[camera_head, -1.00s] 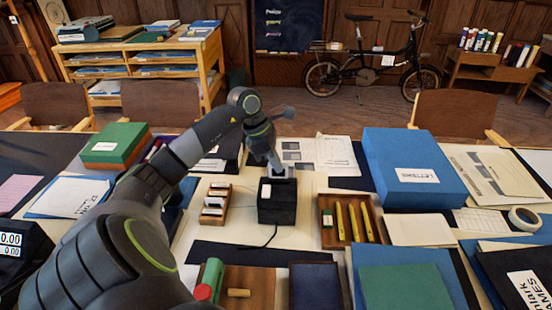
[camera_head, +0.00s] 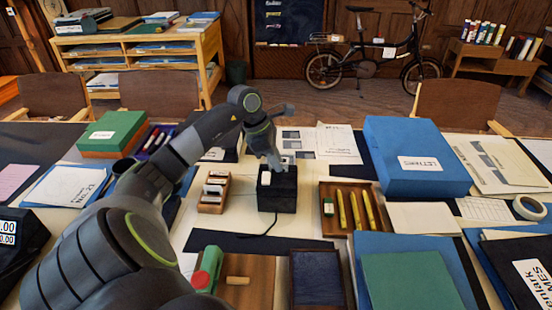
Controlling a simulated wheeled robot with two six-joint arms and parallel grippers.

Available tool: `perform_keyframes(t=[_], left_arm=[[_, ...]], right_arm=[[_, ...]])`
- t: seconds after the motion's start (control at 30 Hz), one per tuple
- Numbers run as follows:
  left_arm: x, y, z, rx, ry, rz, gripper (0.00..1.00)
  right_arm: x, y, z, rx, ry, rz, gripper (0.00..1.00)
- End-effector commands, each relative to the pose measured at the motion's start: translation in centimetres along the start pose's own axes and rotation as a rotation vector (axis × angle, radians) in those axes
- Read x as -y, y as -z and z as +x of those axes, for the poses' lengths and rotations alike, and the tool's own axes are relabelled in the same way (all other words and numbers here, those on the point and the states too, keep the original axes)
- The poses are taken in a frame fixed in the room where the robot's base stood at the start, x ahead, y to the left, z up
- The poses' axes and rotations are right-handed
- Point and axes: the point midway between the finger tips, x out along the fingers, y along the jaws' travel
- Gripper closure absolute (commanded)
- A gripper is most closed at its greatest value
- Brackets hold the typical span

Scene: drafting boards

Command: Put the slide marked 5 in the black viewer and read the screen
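The black viewer (camera_head: 277,200) is a small dark box in the middle of the table, with a cord running from its front. A white patch shows on its top left. My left gripper (camera_head: 280,162) is at the top of the viewer, toward its back; its fingers are too small and hidden to tell whether they hold anything. A wooden slide rack (camera_head: 214,193) with several white-edged slides stands just left of the viewer. I cannot read any number on the slides or a screen on the viewer. My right gripper is not in view.
A wooden tray (camera_head: 327,228) with yellow pencils stands right of the viewer, and a blue letters box (camera_head: 415,150) behind it. A red and green object (camera_head: 207,270) lies on a wooden board in front. Dark paper (camera_head: 235,243) lies before the viewer.

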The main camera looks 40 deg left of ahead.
Motion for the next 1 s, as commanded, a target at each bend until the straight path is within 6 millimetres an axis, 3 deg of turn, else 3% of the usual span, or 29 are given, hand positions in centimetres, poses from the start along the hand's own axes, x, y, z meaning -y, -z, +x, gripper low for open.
perform_keyframes(t=[0.47,0.67,1.0], left_arm=[[-0.1,0.0,-0.8,0.0,-0.002,0.001,0.71],[-0.1,0.1,-4.2,-0.003,-0.006,0.001,0.71],[-0.1,0.1,-11.8,-0.002,-0.006,0.0,0.71]], right_arm=[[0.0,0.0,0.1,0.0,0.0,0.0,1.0],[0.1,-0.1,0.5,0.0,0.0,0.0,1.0],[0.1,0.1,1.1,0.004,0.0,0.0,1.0]])
